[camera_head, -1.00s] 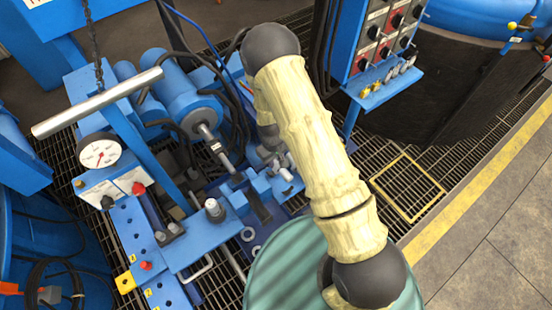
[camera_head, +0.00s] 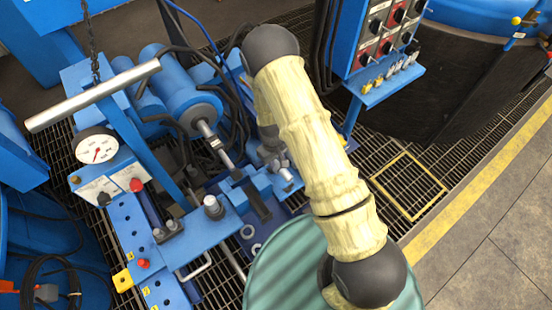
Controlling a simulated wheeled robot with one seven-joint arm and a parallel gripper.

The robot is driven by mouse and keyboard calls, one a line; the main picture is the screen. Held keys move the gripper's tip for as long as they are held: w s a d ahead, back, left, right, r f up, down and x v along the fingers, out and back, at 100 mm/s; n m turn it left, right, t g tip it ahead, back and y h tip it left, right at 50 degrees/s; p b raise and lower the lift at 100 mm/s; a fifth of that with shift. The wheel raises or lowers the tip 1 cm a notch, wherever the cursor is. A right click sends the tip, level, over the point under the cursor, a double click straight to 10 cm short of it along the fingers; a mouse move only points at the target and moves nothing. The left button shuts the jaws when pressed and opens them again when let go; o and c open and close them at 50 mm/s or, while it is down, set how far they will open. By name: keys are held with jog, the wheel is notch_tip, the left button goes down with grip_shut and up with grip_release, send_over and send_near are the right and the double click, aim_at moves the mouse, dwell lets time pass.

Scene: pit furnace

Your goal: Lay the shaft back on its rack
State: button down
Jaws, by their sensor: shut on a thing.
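My gripper (camera_head: 279,164) shows only in part, below my wrist and beside my padded arm, over the blue machine. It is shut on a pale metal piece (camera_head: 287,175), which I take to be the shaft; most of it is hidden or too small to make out. A long silver bar (camera_head: 93,96) lies slantwise at the upper left, across the top of a blue arm of the machine. I cannot tell which part is the rack. A blue bench (camera_head: 205,237) with an upright metal pin (camera_head: 212,206) stands left of my gripper.
A blue cylinder with a piston rod (camera_head: 204,130) is left of my arm. A pressure gauge (camera_head: 96,148) stands at the left. A switch panel (camera_head: 379,38) with a key shelf and a large dark pit vessel (camera_head: 450,90) are at the right. A teal ribbed drum top (camera_head: 290,270) is at the bottom.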

jog(key=shift+f+b, duration=1.55)
jog(key=shift+f, duration=0.75)
jog(key=shift+f, duration=0.55)
jog(key=c, duration=1.1)
grip_release()
jog(key=shift+o, duration=0.2)
jog(key=shift+b, duration=0.3)
notch_tip(320, 180, up, 17)
jog(key=a, duration=0.1)
jog(key=shift+s+a+r, duration=0.15)
jog(key=shift+r, duration=0.05)
